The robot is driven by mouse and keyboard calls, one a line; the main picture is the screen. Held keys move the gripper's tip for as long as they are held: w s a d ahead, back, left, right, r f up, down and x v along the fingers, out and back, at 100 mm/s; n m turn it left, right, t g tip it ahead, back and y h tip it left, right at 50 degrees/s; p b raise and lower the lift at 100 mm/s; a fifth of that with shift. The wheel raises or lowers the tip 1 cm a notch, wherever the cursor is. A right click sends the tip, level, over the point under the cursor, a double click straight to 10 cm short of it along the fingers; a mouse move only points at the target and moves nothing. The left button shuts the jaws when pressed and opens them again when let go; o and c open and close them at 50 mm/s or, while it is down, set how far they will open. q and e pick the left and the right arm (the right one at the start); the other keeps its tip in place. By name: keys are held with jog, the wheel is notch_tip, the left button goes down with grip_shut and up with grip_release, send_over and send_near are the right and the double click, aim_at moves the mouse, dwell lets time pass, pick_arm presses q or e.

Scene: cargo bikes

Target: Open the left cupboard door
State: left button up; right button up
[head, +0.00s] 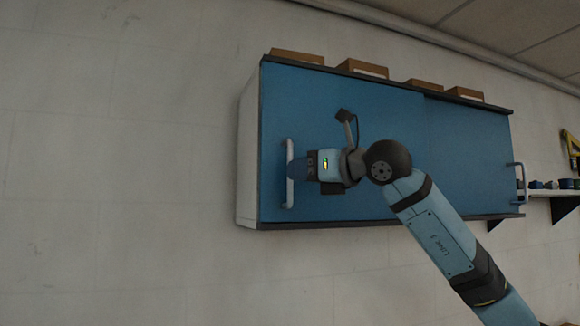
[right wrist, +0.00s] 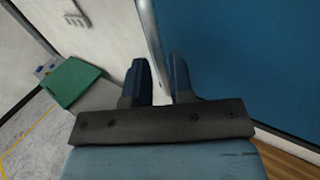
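The wall cupboard has a blue left door (head: 390,140) that looks closed, lying flat against the cupboard front. Its pale upright bar handle (head: 289,190) is near the door's left edge. My right gripper (head: 292,171) is at the middle of this handle. In the right wrist view the handle (right wrist: 151,30) runs between the two fingers of my right gripper (right wrist: 160,80), which sit close on either side of it. The fingertips are partly hidden in the head view. My left gripper is not in view.
The right cupboard door (head: 470,150) has its own handle (head: 519,183) at the right. Several boxes (head: 362,68) stand on top of the cupboard. A shelf (head: 553,191) with small items is at the right. A green box (right wrist: 73,83) is on the floor below.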

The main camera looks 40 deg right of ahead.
jog(key=x, duration=0.2)
jog(key=shift+w+a, duration=0.15)
jog(key=shift+w, duration=0.2)
jog(key=shift+c, duration=0.4)
grip_shut()
jog(key=s+d, duration=0.3)
jog(key=d, duration=1.1)
jog(key=s+d+b, duration=0.1)
jog(key=s+d, duration=0.2)
jog(key=d, duration=1.1)
jog(key=shift+s, duration=0.4)
